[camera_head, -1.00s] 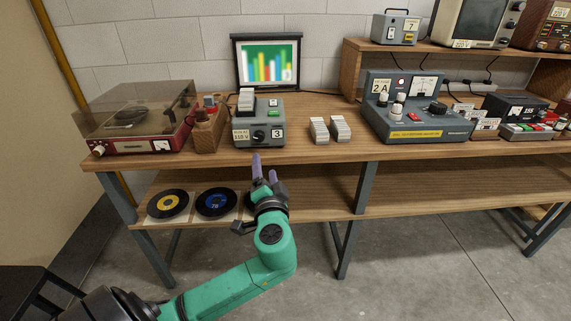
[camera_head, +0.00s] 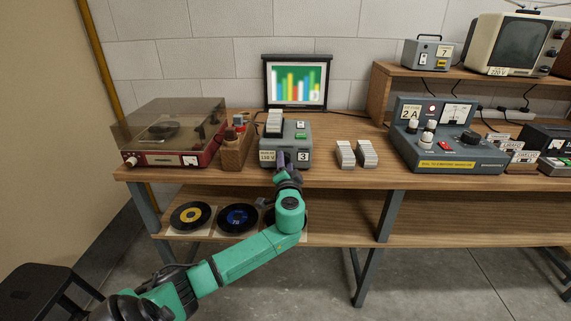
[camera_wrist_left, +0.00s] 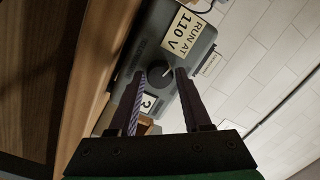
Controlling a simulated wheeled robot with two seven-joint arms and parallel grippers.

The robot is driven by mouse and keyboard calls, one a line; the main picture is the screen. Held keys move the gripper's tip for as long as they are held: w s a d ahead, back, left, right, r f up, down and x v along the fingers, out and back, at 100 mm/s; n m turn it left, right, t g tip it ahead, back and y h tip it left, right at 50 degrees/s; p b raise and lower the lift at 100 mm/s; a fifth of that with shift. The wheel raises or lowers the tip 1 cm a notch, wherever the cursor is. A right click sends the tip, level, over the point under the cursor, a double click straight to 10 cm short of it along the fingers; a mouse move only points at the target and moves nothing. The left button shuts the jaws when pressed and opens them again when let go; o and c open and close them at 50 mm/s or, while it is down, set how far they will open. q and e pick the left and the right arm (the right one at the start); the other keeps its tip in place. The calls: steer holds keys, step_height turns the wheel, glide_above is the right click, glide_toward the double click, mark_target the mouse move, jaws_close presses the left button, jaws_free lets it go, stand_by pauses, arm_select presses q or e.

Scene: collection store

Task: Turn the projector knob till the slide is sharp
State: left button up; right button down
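The grey slide projector (camera_head: 298,155) stands on the bench, with white slides (camera_head: 274,122) upright on top. The screen (camera_head: 297,83) behind it shows coloured vertical bars on green; their edges look soft, though the picture is small. My left gripper (camera_head: 283,157) is at the projector's front and hides the knob in the head view. In the left wrist view the dark round knob (camera_wrist_left: 158,74) with a pale pointer mark lies between the two fingers of my left gripper (camera_wrist_left: 160,76). The fingers are apart, with gaps visible beside the knob. My right gripper is not in view.
A wooden slide box (camera_head: 235,150) and a record player (camera_head: 172,135) stand left of the projector. Slide stacks (camera_head: 357,153) and a grey control unit (camera_head: 450,145) stand to the right. Records (camera_head: 238,217) lie on the lower shelf. Bare bench shows around the slide stacks.

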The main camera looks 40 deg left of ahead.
arm_select(q)
jaws_close()
steer(key=shift+f+m, duration=0.15)
steer(key=shift+m, duration=0.35)
steer(key=m, duration=0.3)
steer(key=o, duration=0.5)
jaws_free()
steer(key=shift+o, duration=0.2)
